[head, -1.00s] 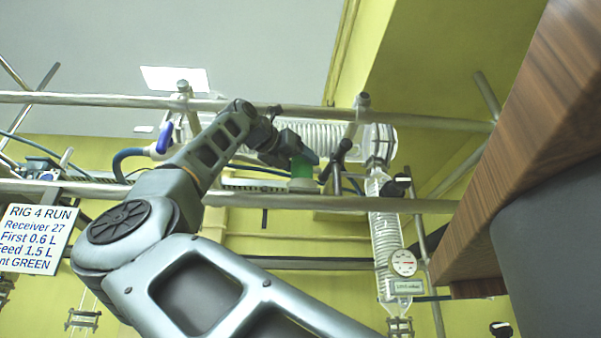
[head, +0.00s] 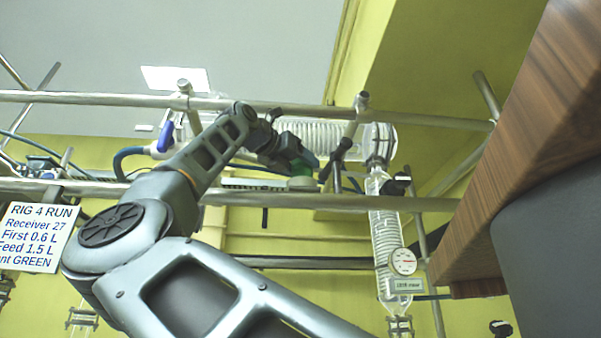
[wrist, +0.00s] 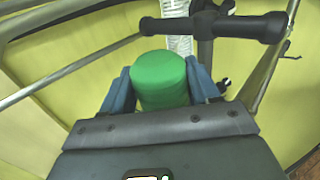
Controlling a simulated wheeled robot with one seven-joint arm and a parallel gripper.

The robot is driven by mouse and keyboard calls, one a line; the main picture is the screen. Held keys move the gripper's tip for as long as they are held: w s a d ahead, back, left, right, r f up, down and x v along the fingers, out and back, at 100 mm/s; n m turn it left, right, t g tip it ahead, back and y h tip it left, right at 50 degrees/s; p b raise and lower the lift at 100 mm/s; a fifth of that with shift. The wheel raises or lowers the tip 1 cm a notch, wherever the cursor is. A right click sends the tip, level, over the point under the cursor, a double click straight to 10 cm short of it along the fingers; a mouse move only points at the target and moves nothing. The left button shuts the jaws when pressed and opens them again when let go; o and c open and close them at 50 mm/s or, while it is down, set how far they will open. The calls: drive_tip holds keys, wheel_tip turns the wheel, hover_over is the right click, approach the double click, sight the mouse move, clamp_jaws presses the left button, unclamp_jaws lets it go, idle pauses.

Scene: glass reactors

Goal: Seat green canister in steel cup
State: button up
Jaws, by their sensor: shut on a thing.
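A pale, short cup-like piece (head: 301,184), probably the steel cup, shows directly below the canister, just behind the lower rail. I cannot tell whether the canister's base is inside its rim or only over it. In the wrist view the canister (wrist: 160,80) fills the space between the two fingers of my gripper (wrist: 162,92), which press on its sides. The cup is hidden there.
Metal rails (head: 330,202) cross in front of the work area. Clamps and glass coils (head: 387,235) stand close on the right. A black clamp bar (wrist: 235,26) lies just beyond the canister in the wrist view. A wooden edge (head: 520,150) is at far right.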

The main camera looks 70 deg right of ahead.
drive_tip(key=shift+f, duration=0.8)
idle(0.7)
drive_tip(key=o, duration=1.2)
drive_tip(key=shift+c, duration=0.2)
drive_tip(key=shift+a, duration=0.1)
drive_tip(key=shift+v, duration=3.45)
drive_tip(key=shift+w+a, duration=0.2)
drive_tip(key=shift+a, duration=4.85)
